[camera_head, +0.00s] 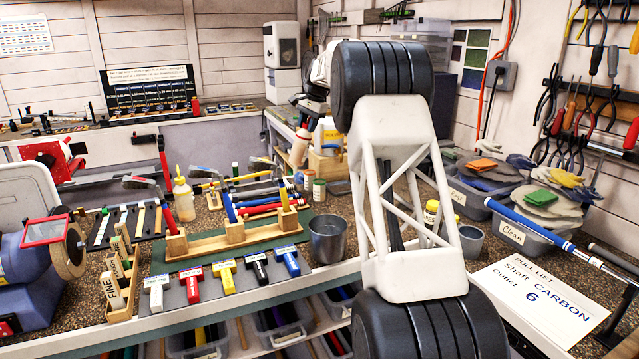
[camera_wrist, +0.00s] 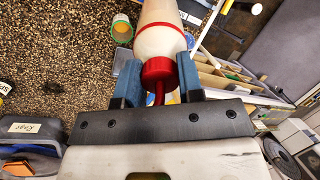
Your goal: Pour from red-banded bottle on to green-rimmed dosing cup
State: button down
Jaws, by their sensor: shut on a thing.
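The red-banded bottle is white with a red cap and a red band (camera_wrist: 158,22) and fills the top middle of the wrist view. My gripper (camera_wrist: 158,78) has its blue-padded fingers on both sides of the bottle's neck end, shut on it. In the head view a pale bottle (camera_head: 299,149) shows beyond my arm, slightly tilted. My fingers there are too small to make out, and I cannot pick out the cup.
A wooden divided box (camera_wrist: 222,85) is close at the right of the bottle. A grey metal cup (camera_head: 327,239), a wooden rack (camera_head: 235,240) and several coloured grips are on the near bench. Speckled bench left of the cup is mostly clear.

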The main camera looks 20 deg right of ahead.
jog(key=shift+s+d+g+h, duration=0.1)
jog(key=shift+d+g+h, duration=0.1)
jog(key=shift+g+h, duration=0.4)
jog(key=shift+s+d+g+h, duration=0.1)
jog(key=shift+d+g+h, duration=0.15)
jog(key=shift+h, duration=0.65)
jog(key=shift+r, duration=0.1)
